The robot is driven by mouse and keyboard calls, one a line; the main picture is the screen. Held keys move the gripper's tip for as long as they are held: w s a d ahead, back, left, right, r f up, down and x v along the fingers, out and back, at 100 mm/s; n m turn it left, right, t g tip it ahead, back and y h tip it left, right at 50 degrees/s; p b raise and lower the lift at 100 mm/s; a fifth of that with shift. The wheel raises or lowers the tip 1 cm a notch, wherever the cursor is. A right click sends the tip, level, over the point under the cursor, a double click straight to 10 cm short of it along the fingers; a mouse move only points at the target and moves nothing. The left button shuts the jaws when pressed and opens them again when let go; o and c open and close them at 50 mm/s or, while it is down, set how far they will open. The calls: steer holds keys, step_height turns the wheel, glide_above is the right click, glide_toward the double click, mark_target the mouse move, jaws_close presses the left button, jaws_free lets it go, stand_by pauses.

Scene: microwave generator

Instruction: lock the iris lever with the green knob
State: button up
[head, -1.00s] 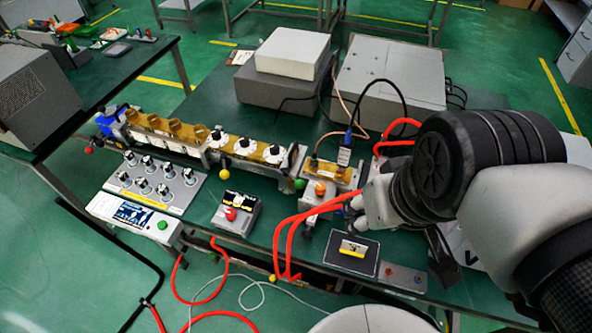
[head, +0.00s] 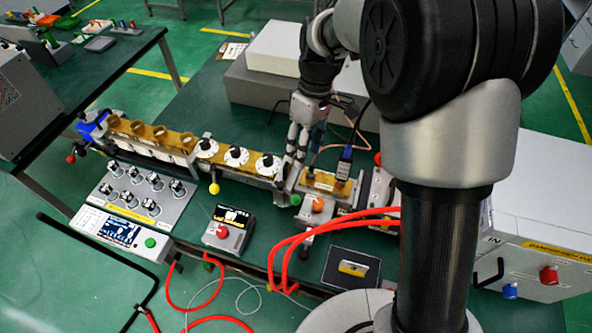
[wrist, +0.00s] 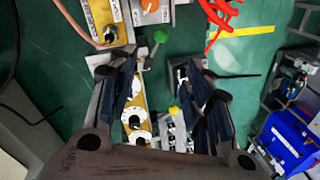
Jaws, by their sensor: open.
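The green knob (head: 296,199) is a small ball at the front edge of the brass waveguide line, left of the orange knob. In the wrist view the green knob (wrist: 160,36) sits on the end of a short lever (wrist: 150,57), which lies just past my fingertips and roughly between them. My gripper (head: 296,158) is above and behind the knob in the head view, pointing down. In the wrist view my gripper (wrist: 163,65) has its fingers apart with nothing held. How the lever is seated is too small to tell.
A yellow knob (head: 214,188) stands further left along the line. An orange knob (head: 318,205) and a brass block with a cable (head: 322,181) are close on the right. Red hoses (head: 300,238) run in front. Grey boxes (head: 250,85) stand behind.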

mark_target(296, 196)
steer(key=s+f+b, duration=0.1)
steer(key=f, duration=0.4)
steer(key=s+a+f+b, duration=0.1)
steer(key=f+b, duration=0.1)
steer(key=f, duration=0.4)
steer(key=a+f+b, duration=0.1)
steer(key=f, duration=0.4)
steer(key=shift+s+f+b, duration=0.35)
steer(key=shift+s+b, duration=0.05)
steer(key=shift+c, duration=0.2)
jaws_close()
